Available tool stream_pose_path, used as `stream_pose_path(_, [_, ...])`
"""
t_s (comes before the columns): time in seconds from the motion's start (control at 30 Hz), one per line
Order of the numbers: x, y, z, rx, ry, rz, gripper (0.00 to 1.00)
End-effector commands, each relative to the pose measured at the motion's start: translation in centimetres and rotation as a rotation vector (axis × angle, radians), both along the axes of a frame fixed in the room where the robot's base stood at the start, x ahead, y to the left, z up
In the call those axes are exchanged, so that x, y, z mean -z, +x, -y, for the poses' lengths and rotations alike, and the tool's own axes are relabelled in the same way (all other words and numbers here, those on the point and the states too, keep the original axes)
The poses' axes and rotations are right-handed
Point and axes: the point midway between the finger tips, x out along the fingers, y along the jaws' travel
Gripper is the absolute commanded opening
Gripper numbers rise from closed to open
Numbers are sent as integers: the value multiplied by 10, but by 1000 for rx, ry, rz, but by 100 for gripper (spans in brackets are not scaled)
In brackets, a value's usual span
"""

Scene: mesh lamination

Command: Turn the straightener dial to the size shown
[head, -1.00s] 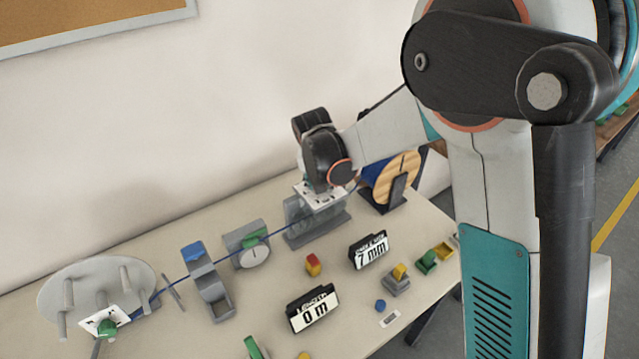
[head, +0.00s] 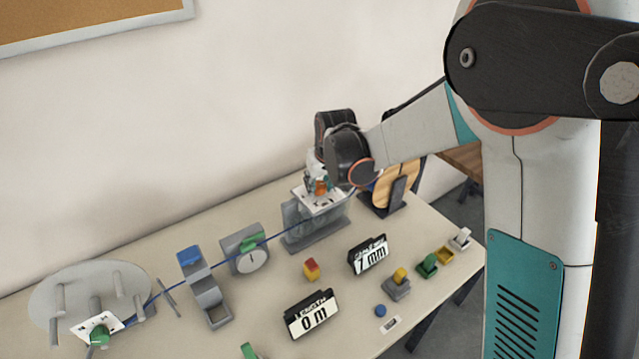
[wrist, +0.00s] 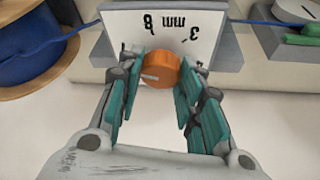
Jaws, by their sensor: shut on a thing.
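The orange straightener dial (wrist: 160,70) sits in front of a white scale plate (wrist: 185,27) in the wrist view. The plate's marks appear upside down, with a 3, "mm" and an 8 readable; other marks are hidden or too small. A pale line on the dial's face points left in that view. My gripper (wrist: 160,84) has its teal-padded fingers on both sides of the dial, shut on it. In the head view my gripper (head: 320,181) is at the straightener's white plate (head: 318,203). A black-framed sign (head: 369,256) reads 7 mm.
A blue wire (head: 220,258) runs across the bench from a round pegged reel (head: 60,283) to a wooden-sided spool (head: 410,171). A gauge (head: 252,260), a 0 m sign (head: 312,313) and small coloured blocks stand nearby. Bare bench (head: 250,310) shows in front.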

Motion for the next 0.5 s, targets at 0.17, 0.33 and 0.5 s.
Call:
stream_pose_path(0.17, [0, 0, 0, 0, 0, 0, 10])
stream_pose_path(0.33, [0, 0, 0, 0, 0, 0, 41])
stream_pose_path(0.5, [0, 0, 0, 0, 0, 0, 53])
